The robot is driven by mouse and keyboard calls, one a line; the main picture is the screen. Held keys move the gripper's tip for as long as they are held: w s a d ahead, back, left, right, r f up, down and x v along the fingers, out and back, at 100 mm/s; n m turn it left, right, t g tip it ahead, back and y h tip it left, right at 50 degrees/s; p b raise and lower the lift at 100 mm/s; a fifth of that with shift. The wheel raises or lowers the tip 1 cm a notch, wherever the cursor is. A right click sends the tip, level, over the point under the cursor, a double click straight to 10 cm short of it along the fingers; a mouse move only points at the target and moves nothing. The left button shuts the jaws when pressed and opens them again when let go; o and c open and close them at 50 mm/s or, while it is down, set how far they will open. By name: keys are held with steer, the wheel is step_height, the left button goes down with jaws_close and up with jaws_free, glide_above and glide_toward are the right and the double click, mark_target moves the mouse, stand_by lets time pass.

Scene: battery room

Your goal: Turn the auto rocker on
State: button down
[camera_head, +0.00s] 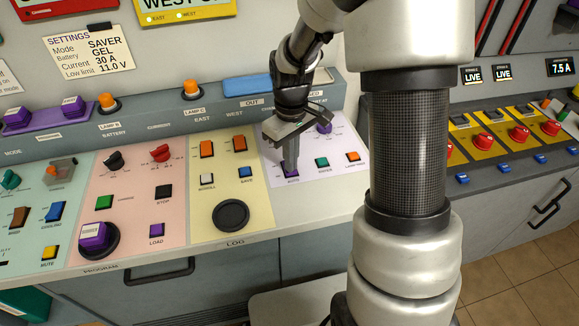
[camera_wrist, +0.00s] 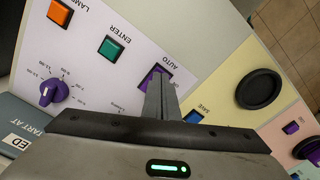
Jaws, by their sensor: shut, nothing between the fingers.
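The auto rocker is a small purple switch in a dark frame on the white panel section, labelled AUTO. In the wrist view the auto rocker (camera_wrist: 150,78) shows just beyond my fingertips, partly hidden by them. In the head view the auto rocker (camera_head: 291,174) lies right under my fingertips. My gripper (camera_head: 290,160) points down at it with its fingers together and nothing between them. The fingers also show in the wrist view (camera_wrist: 161,92). They are at or very near the rocker; I cannot tell whether they touch it. Its on or off position is not clear.
On the same white section are a green ENTER button (camera_head: 322,162), an orange LAMP button (camera_head: 352,157) and a purple knob (camera_head: 324,127).

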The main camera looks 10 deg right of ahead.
steer(key=shift+f, duration=0.2)
steer(key=shift+r, duration=0.15)
step_height(320, 180, up, 7)
steer(key=p, duration=0.5)
stand_by(0.7)
steer(key=s+r+m+t+p, duration=0.2)
steer(key=s+r+m, duration=0.1)
steer(key=s+r, duration=0.6)
steer(key=s+r+m+t+p, duration=0.2)
steer(key=s+r+m+t, duration=0.1)
steer(key=s+r, duration=0.7)
step_height(320, 180, up, 5)
steer(key=shift+f+t+p, duration=0.1)
steer(key=shift+t+p, duration=0.2)
steer(key=shift+p, duration=0.05)
